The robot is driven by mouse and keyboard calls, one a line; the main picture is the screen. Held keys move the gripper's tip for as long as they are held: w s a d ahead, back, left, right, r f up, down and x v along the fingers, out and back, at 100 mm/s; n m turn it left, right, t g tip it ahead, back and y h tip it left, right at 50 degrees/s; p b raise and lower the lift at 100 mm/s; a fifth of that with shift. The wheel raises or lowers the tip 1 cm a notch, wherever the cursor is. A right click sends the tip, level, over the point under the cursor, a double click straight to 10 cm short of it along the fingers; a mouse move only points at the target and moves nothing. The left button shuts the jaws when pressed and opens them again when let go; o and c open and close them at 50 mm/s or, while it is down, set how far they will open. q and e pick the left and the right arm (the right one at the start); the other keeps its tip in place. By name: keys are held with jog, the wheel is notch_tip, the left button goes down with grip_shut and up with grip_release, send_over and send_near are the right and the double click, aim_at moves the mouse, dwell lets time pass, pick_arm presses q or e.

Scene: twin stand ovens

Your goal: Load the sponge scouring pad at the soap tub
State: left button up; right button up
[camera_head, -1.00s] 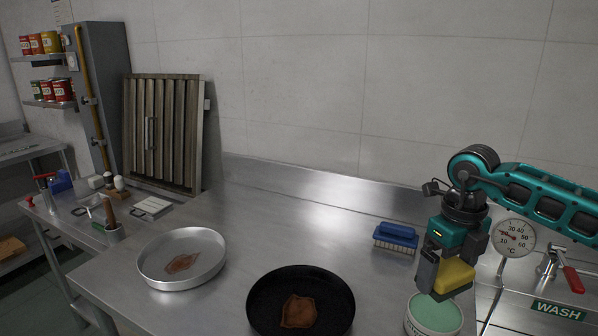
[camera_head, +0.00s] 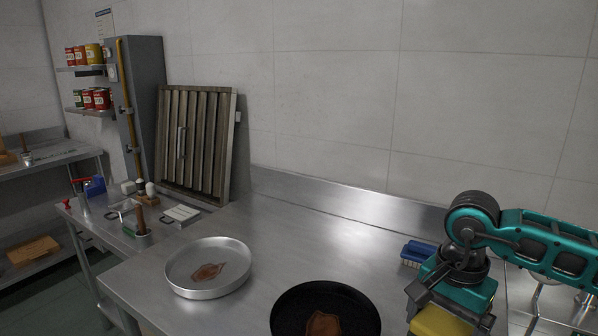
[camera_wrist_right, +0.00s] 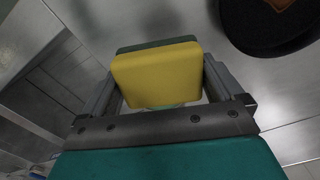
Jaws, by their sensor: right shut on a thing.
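My right gripper (camera_head: 441,311) is at the lower right of the head view, shut on the yellow sponge (camera_head: 436,325) with its green scouring pad. In the right wrist view the sponge (camera_wrist_right: 158,76) sits between the two fingers, and the dark green pad (camera_wrist_right: 150,44) shows along its far edge. The soap tub cannot be made out in the head view. A small pale patch shows under the sponge in the wrist view, but I cannot tell what it is. My left gripper is not in view.
A black pan (camera_head: 285,308) and a silver pan (camera_head: 177,274), each with a brown stain, stand on the steel counter (camera_head: 290,240). A blue brush (camera_head: 410,250) lies just behind my right gripper. A slatted filter panel (camera_head: 192,140) leans on the wall. The counter's middle is clear.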

jog(key=n, duration=0.2)
jog(key=s+a+n, duration=0.1)
jog(key=n, duration=0.1)
jog(key=a+n, duration=0.1)
jog(key=n, duration=0.1)
jog(key=shift+s+f, duration=0.25)
jog(key=w+d+b, duration=0.1)
jog(key=d, duration=0.1)
jog(key=w+d+b, duration=0.1)
jog(key=shift+w+d+r, duration=0.15)
jog(key=shift+w+d, duration=0.25)
jog(key=w+d+m+b, duration=0.1)
jog(key=d+m, duration=0.1)
jog(key=w+d+m+b, duration=0.1)
jog(key=d+m, duration=0.1)
jog(key=w+d+m+b, duration=0.1)
jog(key=d+b, duration=0.1)
jog(key=shift+d+r+m, duration=0.1)
jog(key=shift+r+m, duration=0.05)
jog(key=shift+m, duration=0.25)
notch_tip(320, 180, down, 3)
jog(key=shift+r+b, duration=0.15)
jog(key=shift+b, duration=1)
jog(key=shift+f, duration=0.35)
jog(key=shift+f+b, duration=0.15)
jog(key=shift+b, duration=0.2)
jog(key=shift+w, duration=0.1)
